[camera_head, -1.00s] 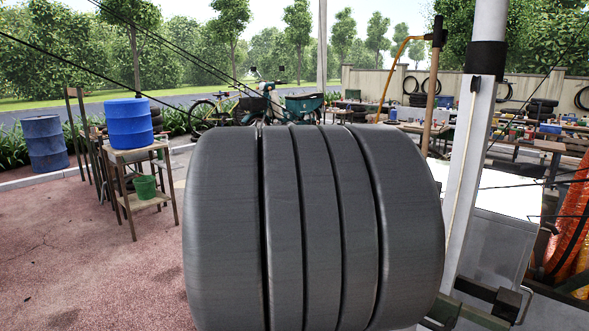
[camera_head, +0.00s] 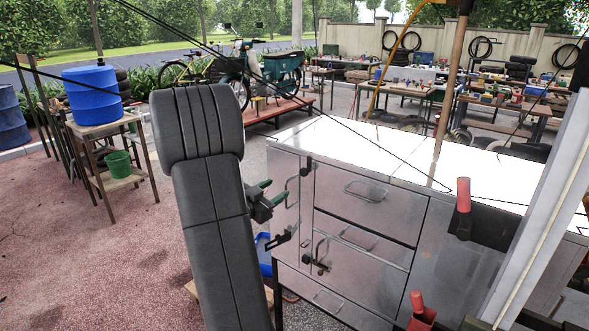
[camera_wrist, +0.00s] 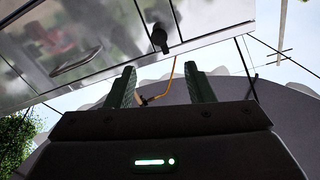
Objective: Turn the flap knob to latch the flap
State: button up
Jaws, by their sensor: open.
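A silver cabinet-like cart (camera_head: 380,245) fills the right of the head view. A small dark knob (camera_head: 308,167) is near the upper left corner of its front, left of a panel with a bar handle (camera_head: 362,192). What seems to be the same dark knob (camera_wrist: 158,38) shows in the wrist view, beyond the fingertips. Whether it is turned or latched I cannot tell. My gripper (camera_head: 272,191) is left of the knob and apart from it. Its two green fingers are open and empty, also in the wrist view (camera_wrist: 160,85).
Red-handled parts (camera_head: 463,195) stand at the cart's right. A pale post (camera_head: 540,215) crosses the right side. A blue drum (camera_head: 92,92) on a wooden stand is at left. My dark arm covers part of the ground left of the cart, and open paving lies farther left.

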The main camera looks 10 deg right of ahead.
aim_at(303, 173)
jog(key=p+x, duration=0.2)
jog(key=x, duration=1.1)
jog(key=shift+d+p, duration=0.15)
jog(key=shift+p, duration=0.2)
jog(key=c, duration=1)
